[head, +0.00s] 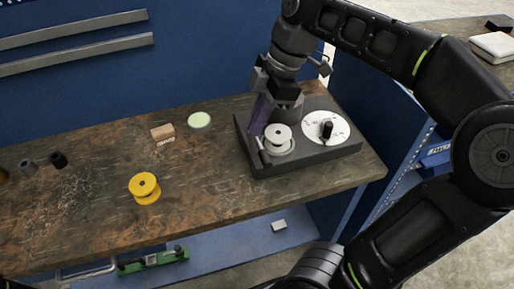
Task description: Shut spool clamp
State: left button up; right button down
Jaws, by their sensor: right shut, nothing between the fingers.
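A dark grey base unit (247,159) stands near the right end of the workbench. A white spool (278,133) sits on its left part, and a white dial disc with a black knob (327,130) is on its right part. A purple arm (258,112) rises steeply beside the spool, apparently the clamp; its upper end is partly hidden by my gripper. My right gripper (272,104) is shut and points down, just above and behind the spool, close to the purple arm. Whether they touch is hard to tell. My left gripper is out of view.
A yellow spool (144,188), a wooden brush (163,133) and a pale green round dish (199,121) stand on the workbench (90,225). The bench's front middle is clear.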

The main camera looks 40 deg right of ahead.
aim_at(260, 156)
pick_arm(q)
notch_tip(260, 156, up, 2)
jog(key=shift+p, duration=1.15)
pick_arm(e)
notch_tip(260, 156, down, 10)
jog(key=shift+d+f, duration=0.2)
jog(key=shift+d, duration=0.05)
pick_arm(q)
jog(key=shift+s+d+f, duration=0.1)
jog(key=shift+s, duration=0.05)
